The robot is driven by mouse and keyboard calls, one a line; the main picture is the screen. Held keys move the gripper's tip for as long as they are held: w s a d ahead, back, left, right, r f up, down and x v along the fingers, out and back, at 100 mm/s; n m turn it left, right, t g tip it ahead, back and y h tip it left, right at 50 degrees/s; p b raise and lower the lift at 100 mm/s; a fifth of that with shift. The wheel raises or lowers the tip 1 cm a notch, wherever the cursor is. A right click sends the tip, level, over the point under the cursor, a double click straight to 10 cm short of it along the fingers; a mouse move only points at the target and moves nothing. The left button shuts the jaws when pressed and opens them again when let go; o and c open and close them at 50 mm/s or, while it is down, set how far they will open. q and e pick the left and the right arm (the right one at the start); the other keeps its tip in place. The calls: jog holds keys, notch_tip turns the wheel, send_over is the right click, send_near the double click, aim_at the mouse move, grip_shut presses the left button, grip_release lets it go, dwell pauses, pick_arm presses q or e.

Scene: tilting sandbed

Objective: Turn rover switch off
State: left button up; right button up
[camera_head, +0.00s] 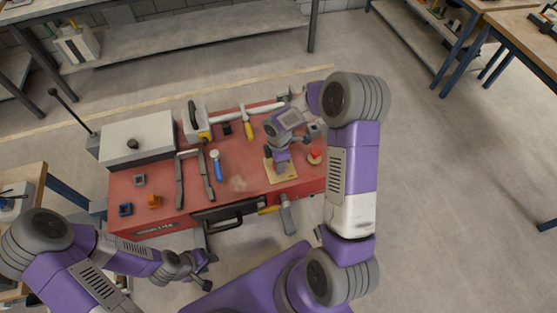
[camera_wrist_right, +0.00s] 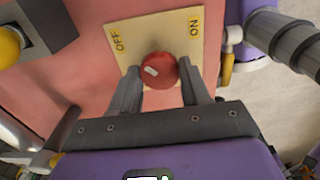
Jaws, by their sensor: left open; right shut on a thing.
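The rover switch is a round red knob (camera_wrist_right: 158,70) on a pale yellow plate (camera_wrist_right: 165,28) lettered OFF at left and ON at right in the right wrist view. The knob's white mark lies on its left side, towards OFF. My right gripper (camera_wrist_right: 160,78) has one finger on each side of the knob and is shut on it. In the head view the plate (camera_head: 290,177) lies on the red bench top, and my right gripper (camera_head: 281,168) hides the knob there. My left gripper (camera_head: 207,271) is open and empty, in front of the bench.
The red bench (camera_head: 240,185) carries a white box (camera_head: 137,140), a blue-handled hammer (camera_head: 217,165), a yellow-handled screwdriver (camera_head: 248,128) and small blocks. A red button (camera_head: 315,154) stands right of the plate. Floor at the right is clear.

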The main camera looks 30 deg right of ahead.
jog(key=o, duration=1)
jog(key=shift+o, duration=0.2)
notch_tip(320, 180, up, 8)
jog(key=shift+f+p, duration=0.15)
jog(key=shift+p, duration=0.35)
jog(key=shift+f, duration=0.1)
